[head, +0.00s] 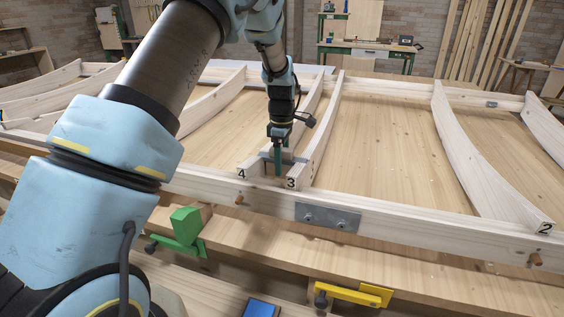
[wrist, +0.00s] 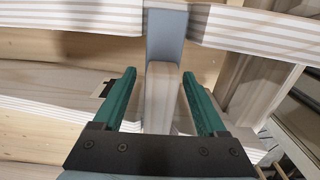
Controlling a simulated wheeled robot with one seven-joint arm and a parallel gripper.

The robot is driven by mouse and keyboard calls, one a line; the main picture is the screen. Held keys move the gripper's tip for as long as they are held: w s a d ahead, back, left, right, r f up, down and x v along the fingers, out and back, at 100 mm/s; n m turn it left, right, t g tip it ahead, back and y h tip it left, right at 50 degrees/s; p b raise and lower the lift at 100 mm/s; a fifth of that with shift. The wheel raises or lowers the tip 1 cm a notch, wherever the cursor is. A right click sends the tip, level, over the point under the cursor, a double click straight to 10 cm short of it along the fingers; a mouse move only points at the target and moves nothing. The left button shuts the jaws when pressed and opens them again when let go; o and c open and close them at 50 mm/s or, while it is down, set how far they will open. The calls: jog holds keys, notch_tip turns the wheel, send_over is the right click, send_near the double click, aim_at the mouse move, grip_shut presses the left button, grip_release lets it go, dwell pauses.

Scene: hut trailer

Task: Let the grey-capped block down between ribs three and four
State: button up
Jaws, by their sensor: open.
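Rib 4 (head: 250,167) and rib 3 (head: 322,135) stand close together in the head view, with a narrow gap between them. My gripper (head: 279,160) points down over this gap near the front rail. The grey-capped block (wrist: 166,40) shows in the wrist view, its grey cap reaching across the upper rib. In the head view the grey cap lies across the two rib tops. A pale upright part of it stands between my green fingers, with a gap on each side. My gripper (wrist: 159,73) is open around it. The block's underside is hidden.
The front rail (head: 400,232) carries a metal plate (head: 328,217). Rib 2 (head: 480,165) stands to the right, with bare wooden floor between. A green clamp (head: 180,243) and a yellow clamp (head: 352,294) sit below the rail. A workbench (head: 368,48) stands behind.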

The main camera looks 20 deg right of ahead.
notch_tip(320, 180, up, 11)
jog(key=shift+f+b, duration=0.1)
jog(key=shift+b, duration=0.9)
